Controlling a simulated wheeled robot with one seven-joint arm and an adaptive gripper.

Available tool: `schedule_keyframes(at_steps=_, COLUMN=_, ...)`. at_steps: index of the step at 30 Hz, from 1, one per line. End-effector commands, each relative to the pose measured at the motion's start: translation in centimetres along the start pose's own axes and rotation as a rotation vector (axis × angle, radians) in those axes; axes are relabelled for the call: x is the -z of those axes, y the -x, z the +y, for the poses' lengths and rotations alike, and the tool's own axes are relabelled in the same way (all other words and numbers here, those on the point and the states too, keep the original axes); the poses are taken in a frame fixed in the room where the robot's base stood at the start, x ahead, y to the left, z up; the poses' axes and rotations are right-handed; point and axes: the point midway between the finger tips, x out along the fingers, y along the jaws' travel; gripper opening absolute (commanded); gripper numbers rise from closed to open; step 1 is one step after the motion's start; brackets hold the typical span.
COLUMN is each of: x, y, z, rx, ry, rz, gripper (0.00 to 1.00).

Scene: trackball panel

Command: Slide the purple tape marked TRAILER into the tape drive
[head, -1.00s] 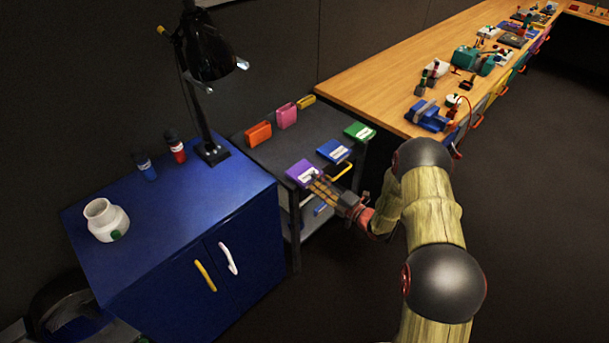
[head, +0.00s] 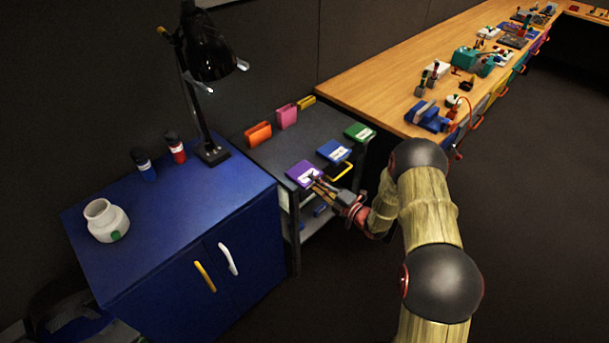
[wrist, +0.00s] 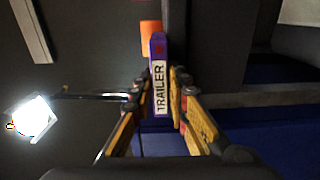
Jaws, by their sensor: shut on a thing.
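The purple tape (head: 302,173) with a white label lies at the near corner of the dark grey cart top (head: 294,149). In the wrist view the purple tape (wrist: 158,50) shows its spine with the word TRAILER, between my two fingers. My gripper (head: 315,183) is shut on the near, label end of the tape; the same gripper (wrist: 158,95) fills the middle of the wrist view. I cannot tell whether the tape still touches the cart top. I cannot make out a tape drive in either view.
Blue (head: 334,151) and green (head: 359,132) tapes lie along the cart's right side. Orange (head: 258,134), pink (head: 287,116) and yellow (head: 306,102) pieces stand at its back. A blue cabinet (head: 180,215) with a black lamp (head: 208,55) adjoins on the left. A wooden bench (head: 385,85) runs behind.

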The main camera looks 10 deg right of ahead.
Motion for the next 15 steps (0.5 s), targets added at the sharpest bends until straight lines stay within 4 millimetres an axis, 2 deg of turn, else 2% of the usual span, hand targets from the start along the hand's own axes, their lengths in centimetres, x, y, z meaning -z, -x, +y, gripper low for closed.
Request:
schedule_keyframes(at_steps=3, x=0.02, y=0.03, z=-0.07, rx=0.001, ry=-0.001, rz=0.0, gripper=0.0)
schedule_keyframes(at_steps=15, x=0.0, y=0.02, z=-0.03, rx=0.001, ry=0.0, rz=0.0, gripper=0.0)
